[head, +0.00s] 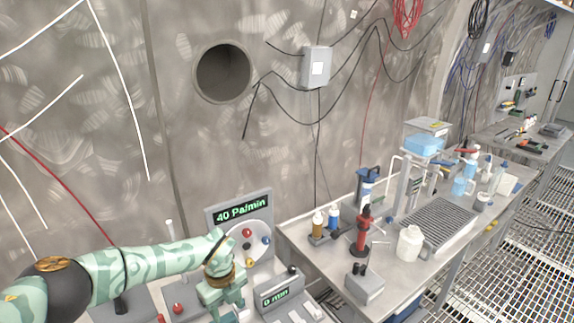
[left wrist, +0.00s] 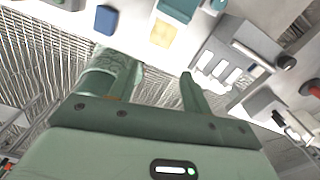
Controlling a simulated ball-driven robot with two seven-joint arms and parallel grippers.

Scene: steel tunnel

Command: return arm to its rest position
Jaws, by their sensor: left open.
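My left arm (head: 150,268) comes in from the left, pale green with a darker swirl pattern. It reaches across the front of a grey control console. My left gripper (head: 226,306) hangs down from the wrist at the lower edge of the head view, in front of the console. In the left wrist view my left gripper (left wrist: 155,88) has its two green fingers apart, with nothing seen between them. My right arm and gripper are out of view.
The console has a display (head: 241,211) reading 40 Pa/min and a small box (head: 279,292) reading 0 min. To the right stands a steel bench (head: 325,262) with bottles, a red-and-black tool (head: 362,236) and a white jug (head: 409,244). The tunnel wall (head: 200,150) lies behind.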

